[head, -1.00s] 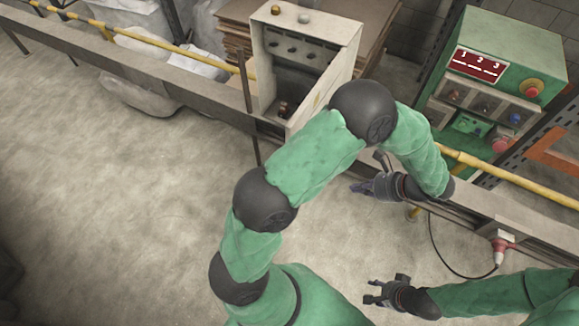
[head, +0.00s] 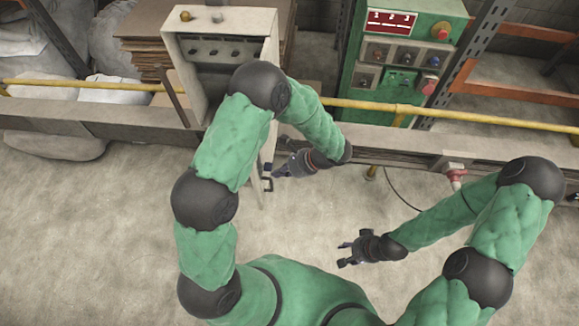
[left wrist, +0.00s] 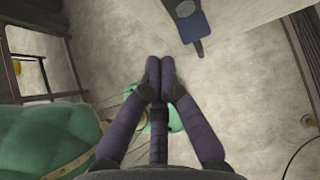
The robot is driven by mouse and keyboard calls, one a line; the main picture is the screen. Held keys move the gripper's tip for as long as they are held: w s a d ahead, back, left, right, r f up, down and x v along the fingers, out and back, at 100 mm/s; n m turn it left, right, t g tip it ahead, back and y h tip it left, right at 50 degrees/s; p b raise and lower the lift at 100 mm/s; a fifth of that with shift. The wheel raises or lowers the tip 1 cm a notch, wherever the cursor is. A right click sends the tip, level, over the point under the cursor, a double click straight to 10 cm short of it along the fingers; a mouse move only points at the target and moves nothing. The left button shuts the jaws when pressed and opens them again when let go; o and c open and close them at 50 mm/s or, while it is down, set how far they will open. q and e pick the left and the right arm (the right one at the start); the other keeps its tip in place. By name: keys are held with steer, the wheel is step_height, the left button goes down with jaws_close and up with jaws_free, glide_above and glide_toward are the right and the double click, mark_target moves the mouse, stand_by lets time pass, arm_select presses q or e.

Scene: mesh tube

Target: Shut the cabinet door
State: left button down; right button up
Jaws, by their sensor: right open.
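The pale grey cabinet (head: 186,75) stands at the back, left of centre in the head view, with its front open. Its door (head: 268,150) stands swung out toward me, mostly hidden behind my left arm. The door also shows at the top of the left wrist view (left wrist: 245,18), with a dark blue handle (left wrist: 195,27) near its edge. My left gripper (head: 276,171) is beside the door's outer end, on its right side. In the left wrist view its fingertips (left wrist: 160,75) are together with nothing between them. My right gripper (head: 343,252) is open and empty over the floor.
A green control box (head: 360,50) with a red display stands right of the cabinet. A yellow rail (head: 450,117) and a low grey beam (head: 400,140) run across the back. Sacks (head: 30,65) and stacked cardboard (head: 140,25) are at the back left. The floor in front is clear.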

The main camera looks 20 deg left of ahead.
mark_target(256, 175)
arm_select(q)
steer(key=shift+s+a+f+p, duration=0.15)
steer(key=shift+s+a, duration=0.05)
steer(key=shift+a, duration=0.55)
steer(key=shift+s+a+f+p, duration=0.1)
steer(key=shift+s+a+p, duration=0.05)
steer(key=shift+a, duration=0.6)
steer(key=shift+s+a+f+p, duration=0.15)
steer(key=shift+s+a, duration=0.05)
steer(key=shift+a, duration=0.55)
arm_select(e)
steer(key=shift+r, duration=0.45)
arm_select(q)
steer(key=shift+a, duration=0.1)
